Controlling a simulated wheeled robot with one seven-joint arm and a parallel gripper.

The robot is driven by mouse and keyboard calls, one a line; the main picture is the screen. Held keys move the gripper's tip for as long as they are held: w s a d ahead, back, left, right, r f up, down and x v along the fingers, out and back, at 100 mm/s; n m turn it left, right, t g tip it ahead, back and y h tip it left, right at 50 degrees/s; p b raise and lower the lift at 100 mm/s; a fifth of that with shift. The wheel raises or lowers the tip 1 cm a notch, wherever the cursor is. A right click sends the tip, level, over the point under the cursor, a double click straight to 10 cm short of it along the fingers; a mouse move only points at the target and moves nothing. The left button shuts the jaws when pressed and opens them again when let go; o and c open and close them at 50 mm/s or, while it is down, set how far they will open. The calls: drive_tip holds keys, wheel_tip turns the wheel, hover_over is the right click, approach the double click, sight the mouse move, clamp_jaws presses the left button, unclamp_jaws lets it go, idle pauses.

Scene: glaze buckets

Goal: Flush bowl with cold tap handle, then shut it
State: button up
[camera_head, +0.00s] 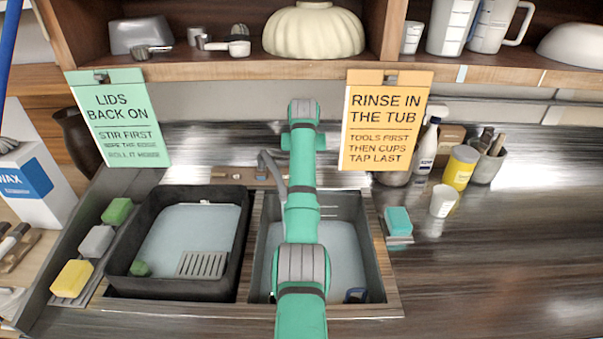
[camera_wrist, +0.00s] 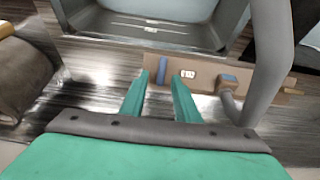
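In the wrist view, my gripper (camera_wrist: 161,80) has its two green fingers apart. A narrow blue upright piece (camera_wrist: 162,71), which looks like the cold tap handle, shows between or just beyond the fingertips; I cannot tell whether they touch it. It is by a wooden strip (camera_wrist: 205,86) behind the grey sink bowl (camera_wrist: 175,36).
A black tub (camera_head: 122,240) stands left of the bowl, with a slotted grey piece (camera_head: 202,264) and green sponge (camera_head: 140,268) inside. Two hanging signs (camera_head: 119,115) (camera_head: 387,122) flank my arm. A teal sponge (camera_head: 398,221) is right of the bowl.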

drive_tip(key=shift+a+x, duration=0.2)
drive_tip(key=shift+x, duration=2.45)
clamp_jaws()
